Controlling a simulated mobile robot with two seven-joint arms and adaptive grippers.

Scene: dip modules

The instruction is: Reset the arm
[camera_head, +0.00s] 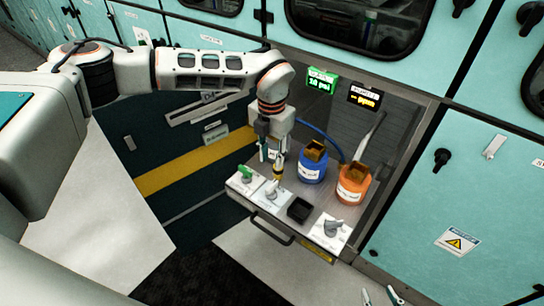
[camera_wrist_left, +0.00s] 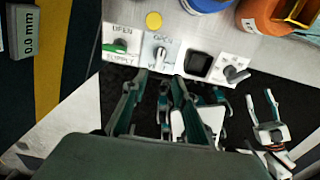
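My left arm comes in from the left in the head view. Its gripper (camera_head: 277,158) hangs over the panel (camera_head: 292,208), close to the white valve switch plate (camera_head: 271,193). In the left wrist view the two fingers of my left gripper (camera_wrist_left: 152,92) are spread, with nothing between them. The supply switch (camera_wrist_left: 121,46) has a green handle, and the valve switch (camera_wrist_left: 160,52) has a white one. My right gripper (camera_head: 382,297) shows only as fingertips at the bottom edge of the head view. In the left wrist view the right gripper's fingers (camera_wrist_left: 262,106) are apart and empty.
A blue container (camera_head: 312,168) and an orange container (camera_head: 352,188) stand on the panel. A black square recess (camera_head: 299,209) and a grey knob (camera_head: 333,228) are at its front. Green (camera_head: 322,80) and amber (camera_head: 364,96) displays are behind. Teal cabinets (camera_head: 470,190) stand right.

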